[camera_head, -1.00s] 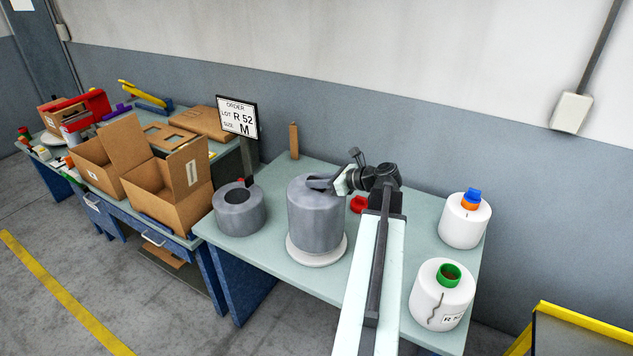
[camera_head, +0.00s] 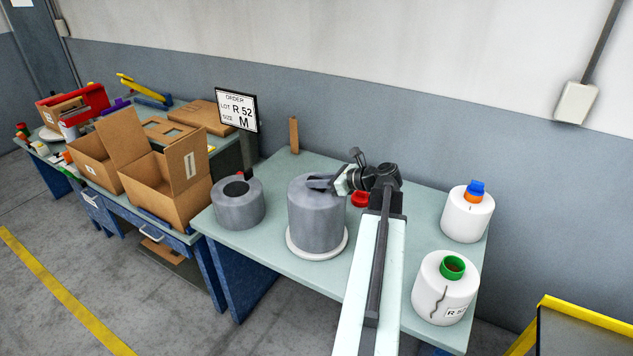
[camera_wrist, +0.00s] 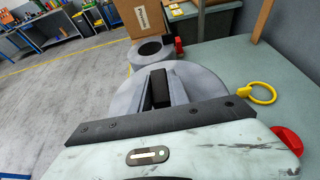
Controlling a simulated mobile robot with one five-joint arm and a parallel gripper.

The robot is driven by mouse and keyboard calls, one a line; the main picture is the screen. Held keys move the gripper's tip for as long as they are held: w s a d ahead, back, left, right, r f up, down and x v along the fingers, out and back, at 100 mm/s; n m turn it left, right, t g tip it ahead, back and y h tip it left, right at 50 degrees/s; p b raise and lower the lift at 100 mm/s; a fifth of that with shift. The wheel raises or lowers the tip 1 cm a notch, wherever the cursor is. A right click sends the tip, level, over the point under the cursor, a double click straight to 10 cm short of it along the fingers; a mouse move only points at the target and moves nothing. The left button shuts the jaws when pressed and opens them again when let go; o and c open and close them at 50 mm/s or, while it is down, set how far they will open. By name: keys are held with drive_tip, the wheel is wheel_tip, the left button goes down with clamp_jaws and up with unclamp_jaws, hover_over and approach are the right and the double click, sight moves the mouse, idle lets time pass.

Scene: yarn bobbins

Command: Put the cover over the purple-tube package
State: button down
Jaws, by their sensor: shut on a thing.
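The grey cylindrical cover (camera_head: 316,222) stands upright over a round white base (camera_head: 340,248) on the pale green table. My gripper (camera_head: 318,183) is shut at the cover's top, and in the wrist view its jaws (camera_wrist: 160,88) close at the middle of the grey round top (camera_wrist: 208,90). The purple-tube package does not show; whatever is inside the cover is hidden. I cannot tell whether the cover's lower edge touches the white base.
A grey ring-shaped body (camera_head: 238,210) stands to the left. White bobbins with blue-orange (camera_head: 467,222) and green (camera_head: 440,300) tubes stand to the right. A red object (camera_head: 360,199) lies behind my arm. Open cardboard boxes (camera_head: 165,190) stand on the left bench.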

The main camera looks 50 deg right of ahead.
drive_tip(key=shift+f, duration=0.25)
drive_tip(key=c, duration=1.2)
unclamp_jaws()
drive_tip(key=shift+o, duration=0.2)
drive_tip(key=shift+r, duration=0.1)
drive_tip(key=p+v, duration=0.2)
drive_tip(key=v, duration=0.5)
drive_tip(key=shift+r+p, duration=0.1)
drive_tip(key=shift+p, duration=0.25)
drive_tip(key=shift+s+d, duration=0.1)
drive_tip(key=shift+s, duration=0.3)
